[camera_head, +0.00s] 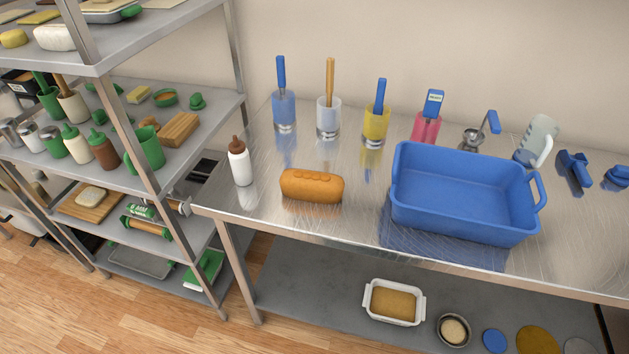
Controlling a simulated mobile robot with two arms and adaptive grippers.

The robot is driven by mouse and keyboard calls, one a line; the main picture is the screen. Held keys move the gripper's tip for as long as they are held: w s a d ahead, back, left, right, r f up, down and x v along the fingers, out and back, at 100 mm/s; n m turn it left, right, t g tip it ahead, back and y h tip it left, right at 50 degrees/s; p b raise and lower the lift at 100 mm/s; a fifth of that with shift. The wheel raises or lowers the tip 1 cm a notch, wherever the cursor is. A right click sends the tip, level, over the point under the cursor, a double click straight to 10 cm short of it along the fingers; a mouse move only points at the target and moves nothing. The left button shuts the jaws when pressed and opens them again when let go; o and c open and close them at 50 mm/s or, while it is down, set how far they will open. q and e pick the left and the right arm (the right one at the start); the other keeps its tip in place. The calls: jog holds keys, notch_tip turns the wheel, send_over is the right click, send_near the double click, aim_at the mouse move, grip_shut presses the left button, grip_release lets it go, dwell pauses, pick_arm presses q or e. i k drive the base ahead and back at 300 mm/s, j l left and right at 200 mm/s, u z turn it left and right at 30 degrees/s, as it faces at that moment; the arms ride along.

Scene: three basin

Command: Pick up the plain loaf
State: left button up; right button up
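A golden-brown loaf (312,186) lies on the steel table (330,222), left of the blue basin. It has a few rounded bumps along its top. A second, lighter brown loaf (393,303) with a smooth-looking top sits in a white dish (421,304) on the shelf under the table. I cannot tell for certain which one is called plain. Neither of my grippers is in view.
A blue basin (465,195) stands right of the table loaf, and a white squeeze bottle (240,165) stands to its left. Several cups with tools line the table's back. A steel rack (180,150) with crowded shelves stands at the left. The table front by the loaf is clear.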

aim_at(304, 185)
jog(key=j+z, duration=0.2)
jog(key=z, duration=0.25)
jog(key=j+z, duration=0.25)
jog(key=z, duration=0.15)
jog(key=k+j+z, duration=0.1)
jog(key=z, duration=0.35)
jog(key=k+j+z, duration=0.1)
jog(key=z, duration=0.3)
jog(key=k+j, duration=0.3)
jog(key=j, duration=0.2)
